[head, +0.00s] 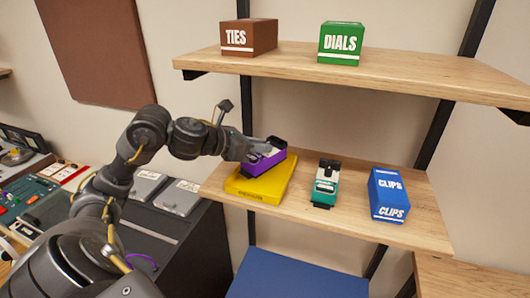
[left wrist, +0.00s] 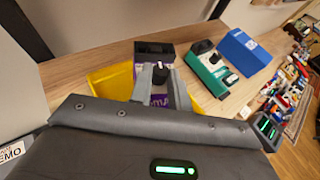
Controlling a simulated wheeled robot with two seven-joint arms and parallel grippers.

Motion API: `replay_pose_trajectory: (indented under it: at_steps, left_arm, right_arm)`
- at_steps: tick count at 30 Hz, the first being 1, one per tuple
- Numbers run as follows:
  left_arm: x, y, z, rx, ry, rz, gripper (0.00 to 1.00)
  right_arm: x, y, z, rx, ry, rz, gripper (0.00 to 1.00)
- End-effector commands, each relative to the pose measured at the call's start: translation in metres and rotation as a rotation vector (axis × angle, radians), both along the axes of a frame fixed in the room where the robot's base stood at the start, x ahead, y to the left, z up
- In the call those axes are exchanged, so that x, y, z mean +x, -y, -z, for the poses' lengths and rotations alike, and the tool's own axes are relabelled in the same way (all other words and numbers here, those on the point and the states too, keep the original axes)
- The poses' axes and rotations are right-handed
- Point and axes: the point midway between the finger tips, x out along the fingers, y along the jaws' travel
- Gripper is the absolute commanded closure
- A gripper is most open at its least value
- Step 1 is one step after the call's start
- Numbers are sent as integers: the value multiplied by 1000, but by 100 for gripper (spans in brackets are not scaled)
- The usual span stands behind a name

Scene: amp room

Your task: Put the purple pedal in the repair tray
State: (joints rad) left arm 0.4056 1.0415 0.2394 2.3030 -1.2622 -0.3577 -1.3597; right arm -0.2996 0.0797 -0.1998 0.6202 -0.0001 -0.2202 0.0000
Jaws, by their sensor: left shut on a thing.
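The purple pedal (head: 267,163) has a black top end and a white label, and it is at the yellow repair tray (head: 265,189) on the lower shelf. My left gripper (head: 258,151) is shut on the pedal from its left side. In the left wrist view the pedal (left wrist: 160,92) sits between the two fingers (left wrist: 158,88), with the yellow tray (left wrist: 112,82) around and under it. I cannot tell whether the pedal touches the tray floor or is just above it. My right gripper is not in view.
A green pedal (head: 325,182) and a blue CLIPS box (head: 388,194) stand right of the tray on the lower shelf (head: 350,222). A brown TIES box (head: 248,37) and a green DIALS box (head: 341,43) stand on the upper shelf (head: 400,78), above my gripper.

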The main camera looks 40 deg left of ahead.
Motion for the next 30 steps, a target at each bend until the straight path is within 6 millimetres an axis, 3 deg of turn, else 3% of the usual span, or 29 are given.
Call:
replay_pose_trajectory:
  at_steps: [1,3,7,11,21,22,24,26,30]
  left_arm:
    - [1,0,-4,-3,2,-5,100]
    - [-1,-1,18,-6,0,-8,100]
    - [0,-1,35,-4,1,-7,100]
    - [1,0,34,0,3,-4,100]
    - [1,-1,39,-1,3,-5,100]
    - [0,0,38,0,0,-4,78]
    - [0,-1,38,0,0,-5,69]
    - [0,-1,38,-1,0,-6,61]
    - [0,-1,38,-1,0,-6,60]
  right_arm:
    - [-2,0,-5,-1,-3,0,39]
    - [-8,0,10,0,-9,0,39]
    - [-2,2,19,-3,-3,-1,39]
    - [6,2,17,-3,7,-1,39]
    - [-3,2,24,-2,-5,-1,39]
    - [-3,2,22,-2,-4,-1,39]
    - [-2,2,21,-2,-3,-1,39]
    - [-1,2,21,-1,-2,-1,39]
    - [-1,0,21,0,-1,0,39]
